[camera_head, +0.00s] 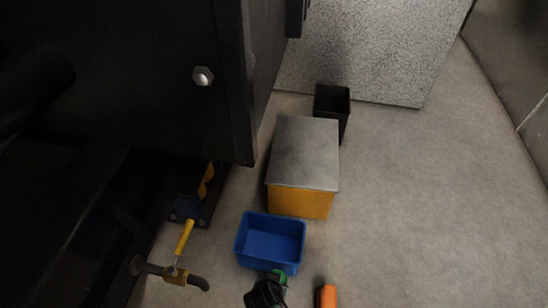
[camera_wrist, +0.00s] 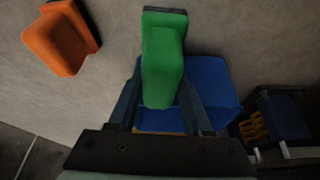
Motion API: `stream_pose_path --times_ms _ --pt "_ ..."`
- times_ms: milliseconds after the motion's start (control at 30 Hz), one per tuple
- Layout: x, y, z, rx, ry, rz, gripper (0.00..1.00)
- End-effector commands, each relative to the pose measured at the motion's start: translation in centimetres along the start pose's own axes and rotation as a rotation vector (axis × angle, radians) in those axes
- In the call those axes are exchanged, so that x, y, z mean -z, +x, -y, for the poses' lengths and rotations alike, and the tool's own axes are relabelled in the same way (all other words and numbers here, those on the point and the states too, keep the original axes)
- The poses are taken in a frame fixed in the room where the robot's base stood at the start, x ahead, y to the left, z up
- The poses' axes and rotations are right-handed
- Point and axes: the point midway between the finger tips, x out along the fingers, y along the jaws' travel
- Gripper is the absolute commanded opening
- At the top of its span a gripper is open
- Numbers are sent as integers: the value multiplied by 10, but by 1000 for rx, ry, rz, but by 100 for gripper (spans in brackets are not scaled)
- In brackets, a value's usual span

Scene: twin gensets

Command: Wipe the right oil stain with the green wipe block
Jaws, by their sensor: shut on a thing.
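The green wipe block (camera_wrist: 162,62) is between the two fingers of my gripper (camera_wrist: 160,100) in the wrist view, and the gripper is shut on it. A dark strip lines the block's far end. In the head view my gripper (camera_head: 268,290) is at the bottom edge, beside the front of the blue bin, and only a bit of the green block (camera_head: 281,277) shows. An orange block (camera_head: 327,296) lies to the right of my gripper, and it also shows at upper left in the wrist view (camera_wrist: 60,42). I see no oil stain in either view.
The blue bin (camera_head: 270,215) stands on the floor in front of a yellow box (camera_head: 300,203) with a grey top. A black bin (camera_head: 345,92) stands behind. A dark machine (camera_head: 120,80) and a yellow-handled valve (camera_head: 184,238) are at left. The floor at right is clear.

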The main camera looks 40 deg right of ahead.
Motion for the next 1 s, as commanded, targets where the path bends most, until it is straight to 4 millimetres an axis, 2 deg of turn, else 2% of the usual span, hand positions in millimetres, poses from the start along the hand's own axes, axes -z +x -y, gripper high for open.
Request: stream_pose_path --times_ms 33,267,667,767,867,1000 --pt "5 -9 0 1 0 -1 0" --pt "16 -24 -1 2 -1 -1 0" --pt "17 -25 -1 2 -3 -1 0" --pt "19 -31 0 4 -8 -1 0" --pt "23 -48 2 11 -28 -1 0" --pt "33 -89 9 29 -81 1 0"
